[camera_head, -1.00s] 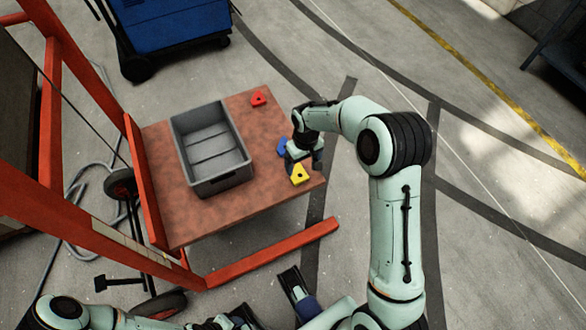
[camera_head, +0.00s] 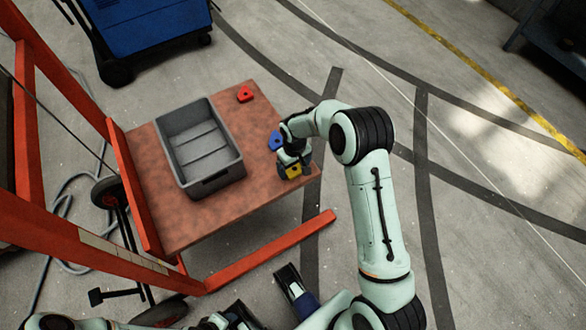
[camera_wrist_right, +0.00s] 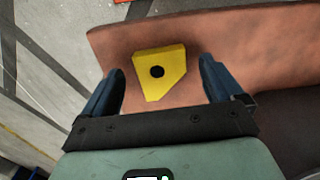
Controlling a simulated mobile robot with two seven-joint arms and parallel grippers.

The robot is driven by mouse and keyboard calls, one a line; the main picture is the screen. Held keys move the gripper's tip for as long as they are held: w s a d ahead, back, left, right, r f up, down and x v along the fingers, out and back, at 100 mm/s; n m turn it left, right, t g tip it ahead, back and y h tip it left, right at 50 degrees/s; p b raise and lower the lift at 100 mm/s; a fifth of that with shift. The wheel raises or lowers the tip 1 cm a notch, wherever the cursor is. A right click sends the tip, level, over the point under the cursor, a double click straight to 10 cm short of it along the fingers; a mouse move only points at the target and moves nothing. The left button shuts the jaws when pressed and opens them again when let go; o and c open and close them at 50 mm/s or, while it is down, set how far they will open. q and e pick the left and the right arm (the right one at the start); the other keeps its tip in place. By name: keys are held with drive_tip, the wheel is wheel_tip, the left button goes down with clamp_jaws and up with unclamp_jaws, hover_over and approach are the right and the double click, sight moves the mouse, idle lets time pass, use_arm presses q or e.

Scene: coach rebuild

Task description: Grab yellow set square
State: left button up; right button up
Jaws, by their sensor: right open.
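In the right wrist view, the yellow set square (camera_wrist_right: 172,60) shows between the two blue fingers of my right gripper (camera_wrist_right: 161,67). That gripper is open, with a gap on each side of the piece. In the head view, my right gripper (camera_head: 295,166) is over the piece and partly covers it. My left gripper (camera_head: 293,288) shows low in the head view, away from the table; its jaw state is unclear.
A grey open bin (camera_head: 172,161) stands on the brown table (camera_head: 185,222), left of the piece. A blue piece (camera_head: 275,141) lies close by my right gripper. A red piece (camera_head: 244,94) lies at the far edge. Red frame bars (camera_head: 110,251) stand at left.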

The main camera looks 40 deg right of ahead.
drive_tip(key=shift+f, duration=0.75)
drive_tip(key=shift+c, duration=0.3)
drive_tip(key=c, duration=1.1)
drive_tip(key=shift+c, duration=0.2)
drive_tip(key=shift+r, duration=0.15)
